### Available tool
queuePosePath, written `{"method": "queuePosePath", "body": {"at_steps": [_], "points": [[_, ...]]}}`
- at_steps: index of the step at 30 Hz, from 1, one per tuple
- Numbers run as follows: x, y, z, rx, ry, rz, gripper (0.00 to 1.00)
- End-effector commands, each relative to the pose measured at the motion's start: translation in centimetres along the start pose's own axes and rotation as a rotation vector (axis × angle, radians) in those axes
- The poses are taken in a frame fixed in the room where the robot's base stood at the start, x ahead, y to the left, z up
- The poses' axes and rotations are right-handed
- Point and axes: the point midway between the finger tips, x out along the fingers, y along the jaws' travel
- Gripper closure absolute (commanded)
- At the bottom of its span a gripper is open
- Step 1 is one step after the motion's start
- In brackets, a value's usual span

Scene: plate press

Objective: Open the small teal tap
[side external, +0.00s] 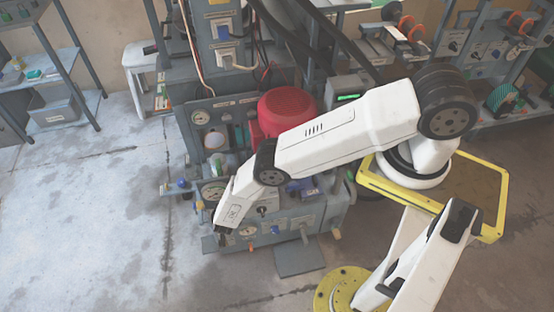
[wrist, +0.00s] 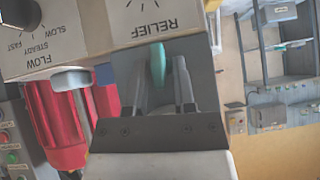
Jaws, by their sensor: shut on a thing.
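The small teal tap (wrist: 157,63) shows in the wrist view as a narrow teal handle, seen nearly edge-on, between my fingertips. My gripper (wrist: 160,76) is shut on it, one grey finger on each side. In the side external view my gripper (side external: 220,232) reaches down to the front left of the grey press bench (side external: 325,217). The tap cannot be made out there, at the gripper's end. In the wrist view a panel marked RELIEF (wrist: 155,28) stands close beside the tap, its lettering upside down.
A FLOW dial panel (wrist: 40,50) and red cylinders (wrist: 62,118) are close to my gripper in the wrist view. A red dome (side external: 288,108), gauges (side external: 213,192) and a blue knob (side external: 182,184) stand around the bench. The floor at left (side external: 80,220) is clear.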

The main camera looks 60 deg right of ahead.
Motion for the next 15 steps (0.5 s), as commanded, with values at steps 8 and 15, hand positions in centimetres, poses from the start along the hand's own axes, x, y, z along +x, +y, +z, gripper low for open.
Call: {"method": "queuePosePath", "body": {"at_steps": [8, 15], "points": [[0.03, -0.08, -0.01, -0.059, 0.002, 0.057, 1.00], [0.04, -0.10, -0.04, -0.080, 0.001, 0.079, 1.00]]}}
